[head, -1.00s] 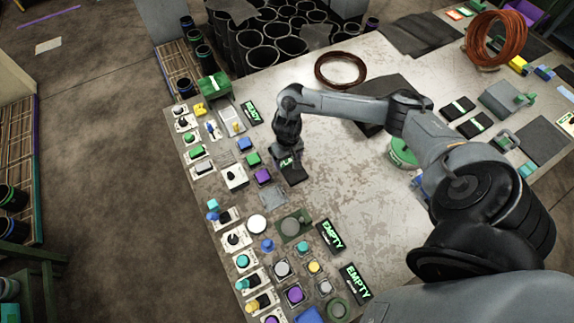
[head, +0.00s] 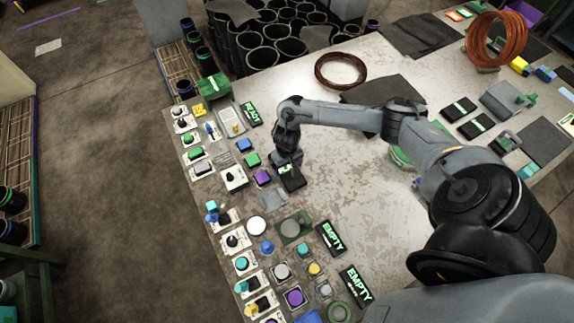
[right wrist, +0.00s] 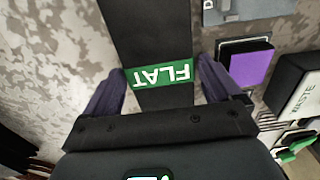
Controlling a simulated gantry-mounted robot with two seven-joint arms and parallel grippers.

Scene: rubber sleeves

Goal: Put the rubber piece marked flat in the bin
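The black rubber piece marked FLAT (head: 292,180) has a green label with white letters. It is in my right gripper (head: 287,160), above the near-left part of the worktable. In the right wrist view, the piece (right wrist: 150,40) lies between the two fingers of the right gripper (right wrist: 162,80), which appear closed against its edges near the label. I cannot tell how high it is above the table. My left gripper is not in view. I cannot tell which container is the bin.
Buttons and switches, including a purple button (head: 263,177), fill the table's left edge. Pieces marked READY (head: 251,114) and EMPTY (head: 331,238) lie nearby. A copper coil (head: 341,71) and green box (head: 213,86) are farther back. The table (head: 370,190) has clear room in the middle.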

